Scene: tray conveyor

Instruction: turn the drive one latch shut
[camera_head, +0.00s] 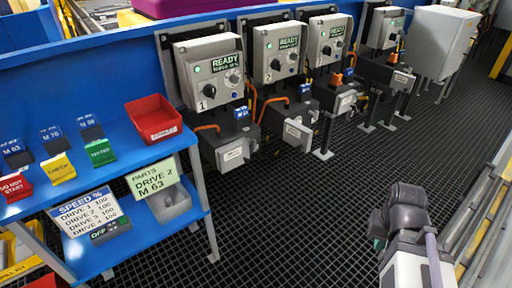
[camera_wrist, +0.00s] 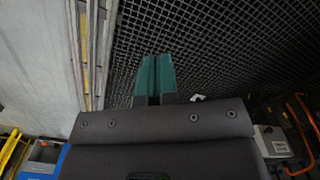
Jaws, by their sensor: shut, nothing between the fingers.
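The drive one box (camera_head: 208,76) is a grey cabinet marked 1, with a READY display, a green light and a black knob, at the left of the drive row in the head view. Its latch is too small to make out. My gripper (camera_head: 378,243) is at the lower right of the head view, well apart from drive one, over the dark grating. In the wrist view its green fingers (camera_wrist: 155,78) are together and empty, pointing over the grating.
Several similar drives, including drive two (camera_head: 275,55), continue to the right along the blue rail. A blue shelf (camera_head: 110,170) with a red bin (camera_head: 153,118) and label cards stands at left. The grating floor (camera_head: 300,215) between is clear.

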